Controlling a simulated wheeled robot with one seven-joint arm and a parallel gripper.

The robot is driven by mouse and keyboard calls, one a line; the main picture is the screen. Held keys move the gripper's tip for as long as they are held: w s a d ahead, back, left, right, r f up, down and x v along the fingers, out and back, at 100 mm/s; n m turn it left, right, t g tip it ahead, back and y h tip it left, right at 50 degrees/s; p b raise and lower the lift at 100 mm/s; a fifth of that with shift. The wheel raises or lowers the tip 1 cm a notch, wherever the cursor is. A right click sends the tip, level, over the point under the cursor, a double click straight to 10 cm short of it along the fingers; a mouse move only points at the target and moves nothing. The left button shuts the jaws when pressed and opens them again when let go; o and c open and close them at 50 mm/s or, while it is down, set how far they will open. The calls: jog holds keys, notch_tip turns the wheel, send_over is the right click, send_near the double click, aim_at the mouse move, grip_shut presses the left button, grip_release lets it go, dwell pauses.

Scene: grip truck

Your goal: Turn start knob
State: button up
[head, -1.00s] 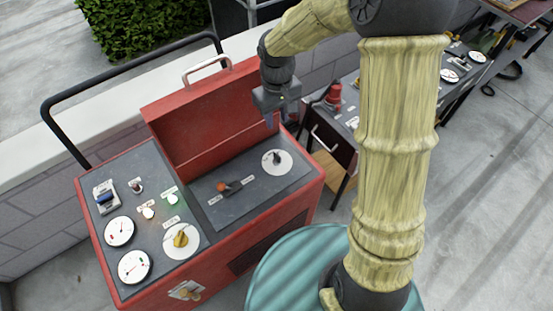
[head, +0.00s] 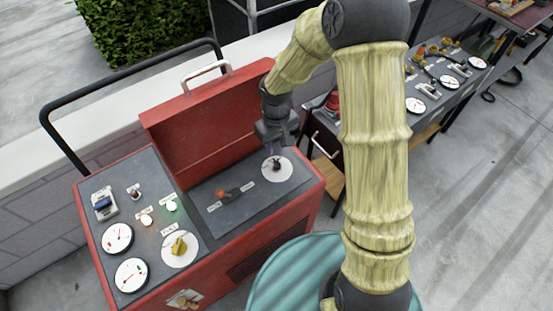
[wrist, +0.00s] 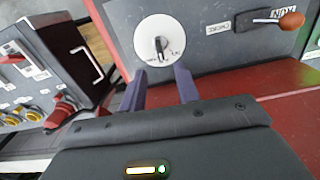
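The red machine (head: 265,219) has a black knob (head: 276,163) on a white round dial (head: 285,172) at the right of its dark panel. The knob (wrist: 158,45) also shows in the wrist view; its dial's small lettering is too small to read. My gripper (head: 277,149) is just above this dial. In the wrist view my gripper (wrist: 160,77) is open and empty, its two fingers apart and pointing towards the dial, with the knob ahead of the gap. I cannot see contact. A yellow knob (head: 179,246) sits on another white dial at the lower left panel.
An orange-tipped lever (head: 224,195) lies left of the black knob. Gauges (head: 118,238), small lamps and a blue switch (head: 103,203) fill the left panel. The raised red lid (head: 205,122) stands behind. Another control table (head: 440,90) is to the right.

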aim_at(277, 161)
notch_tip(277, 161, down, 8)
jog(key=shift+s+d+f+b, duration=0.1)
jog(key=shift+s+b, duration=0.05)
jog(key=shift+b, duration=0.2)
jog(key=shift+c, duration=0.2)
grip_shut()
